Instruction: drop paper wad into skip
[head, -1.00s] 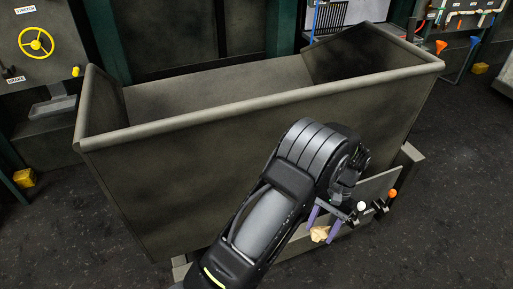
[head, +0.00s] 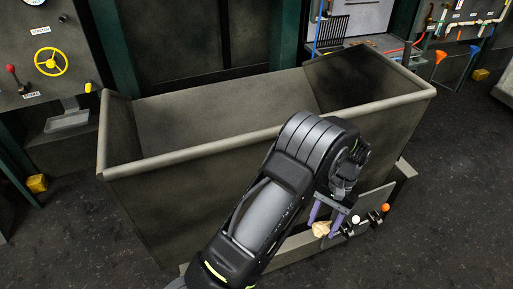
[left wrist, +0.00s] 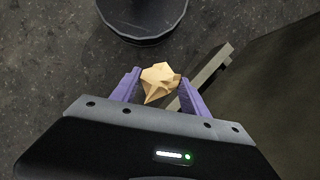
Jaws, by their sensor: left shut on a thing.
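The skip (head: 200,161) is a large dark grey open-topped bin with a pale rim, standing in the middle of the head view. Its visible inside looks empty; part of its floor is hidden by the near wall. My left gripper (head: 322,222) is in front of the skip's near wall, below the rim and outside the bin. It is shut on the tan crumpled paper wad (head: 321,229). In the left wrist view the wad (left wrist: 160,82) sits between the purple fingertips (left wrist: 158,84). My right gripper is not in view.
A small panel with white, black and orange knobs (head: 385,207) is just right of my left gripper. A wall panel with a yellow handwheel (head: 51,62) is at the back left.

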